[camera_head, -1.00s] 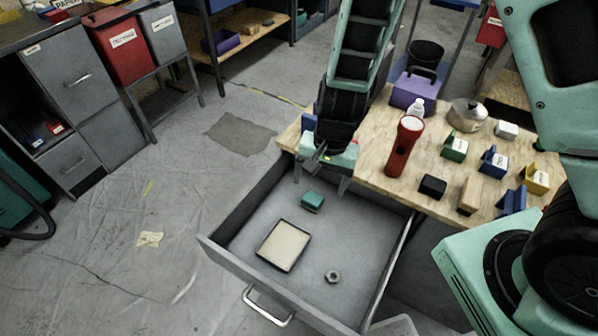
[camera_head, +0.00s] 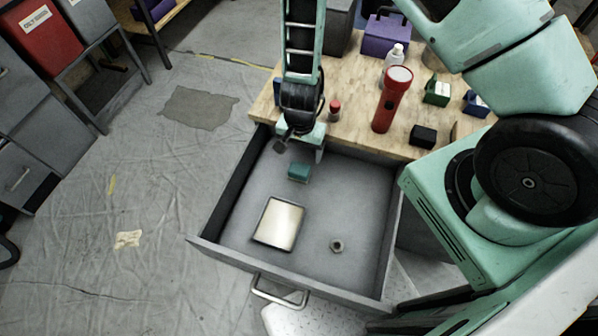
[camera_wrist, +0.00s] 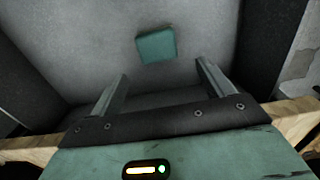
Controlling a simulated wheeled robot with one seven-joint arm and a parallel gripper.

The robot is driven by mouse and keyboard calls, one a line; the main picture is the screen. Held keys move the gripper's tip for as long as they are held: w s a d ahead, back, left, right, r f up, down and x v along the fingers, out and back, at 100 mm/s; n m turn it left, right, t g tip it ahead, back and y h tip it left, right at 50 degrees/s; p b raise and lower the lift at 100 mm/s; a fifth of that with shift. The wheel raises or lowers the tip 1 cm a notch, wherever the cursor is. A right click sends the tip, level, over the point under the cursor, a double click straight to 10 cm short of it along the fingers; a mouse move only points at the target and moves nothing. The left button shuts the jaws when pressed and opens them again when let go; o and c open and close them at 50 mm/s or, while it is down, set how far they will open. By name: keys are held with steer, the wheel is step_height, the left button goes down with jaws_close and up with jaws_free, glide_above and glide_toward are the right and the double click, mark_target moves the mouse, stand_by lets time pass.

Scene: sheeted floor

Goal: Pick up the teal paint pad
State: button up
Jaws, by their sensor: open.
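The teal paint pad (camera_head: 299,172) lies on the floor of the open grey drawer (camera_head: 225,205), towards its back, near the workbench. My gripper (camera_head: 300,153) is above the back part of the drawer, just behind the pad in the head view. In the wrist view the pad (camera_wrist: 156,45) lies beyond the two spread fingertips of my gripper (camera_wrist: 162,68), roughly centred between them. The jaws are open and empty, and the pad is apart from them.
The drawer also holds a cream-topped tray (camera_head: 278,223) and a metal nut (camera_head: 337,246). Drawer walls surround the pad. On the wooden workbench (camera_head: 350,125) stand a red flashlight (camera_head: 391,100), a black block (camera_head: 423,136), a white bottle (camera_head: 394,58) and a purple box (camera_head: 385,35).

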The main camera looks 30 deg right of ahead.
mark_target(299, 167)
step_height(299, 167, down, 2)
steer(key=shift+f, duration=0.15)
steer(key=f, duration=0.1)
steer(key=s+f, duration=0.1)
steer(key=f, duration=0.1)
steer(key=shift+s+a+f, duration=0.2)
steer(key=shift+s+f, duration=0.05)
steer(key=shift+s, duration=0.1)
steer(key=shift+w+a+f, duration=0.1)
steer(key=shift+w+f, duration=0.1)
steer(key=shift+f, duration=0.3)
steer(key=shift+w+a+f, duration=0.1)
steer(key=shift+w+f, duration=0.1)
steer(key=shift+f, duration=0.3)
steer(key=shift+w, duration=0.15)
steer(key=shift+r, duration=0.15)
steer(key=c, duration=1.1)
